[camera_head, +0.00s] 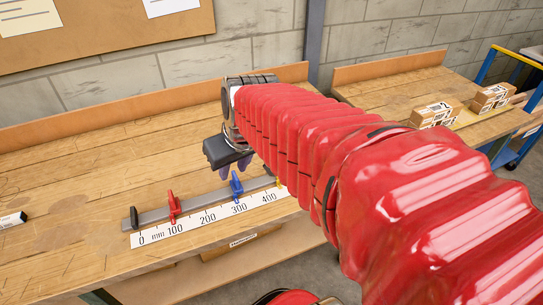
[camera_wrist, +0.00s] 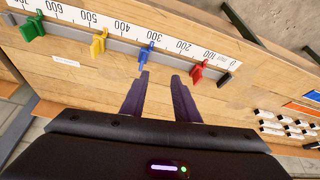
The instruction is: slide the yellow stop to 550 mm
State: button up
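The yellow stop (camera_wrist: 99,42) stands on the grey rail (camera_wrist: 118,42), between the 400 and 500 labels of the white scale (camera_wrist: 138,33) in the wrist view. In the head view the yellow stop (camera_head: 279,182) shows just past 400, partly hidden by my arm. The blue stop (camera_wrist: 146,57) is near 300, the red stop (camera_wrist: 198,72) a little above 100, the green stop (camera_wrist: 33,28) beyond 600. My gripper (camera_wrist: 162,75) is open and empty, its fingers between the blue and red stops in the wrist view. My gripper (camera_head: 234,168) hangs above the bench behind the rail.
The wooden bench (camera_head: 80,180) is mostly clear behind the rail. A small black-and-white item (camera_head: 12,220) lies at its left. A second bench with cardboard boxes (camera_head: 435,113) and a blue trolley (camera_head: 510,150) stand to the right. My red arm hides the rail's far end in the head view.

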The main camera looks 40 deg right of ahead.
jog(key=w+d+f+m, duration=0.1)
jog(key=d+f, duration=0.2)
jog(key=d, duration=0.7)
jog(key=w+d+f, duration=0.2)
jog(key=d, duration=0.8)
jog(key=shift+f+m+g+h, duration=0.3)
jog(key=shift+f+m+g, duration=0.1)
jog(key=shift+w, duration=0.1)
jog(key=x, duration=1.3)
jog(key=shift+w+f, duration=0.15)
jog(key=shift+f, duration=0.2)
grip_shut()
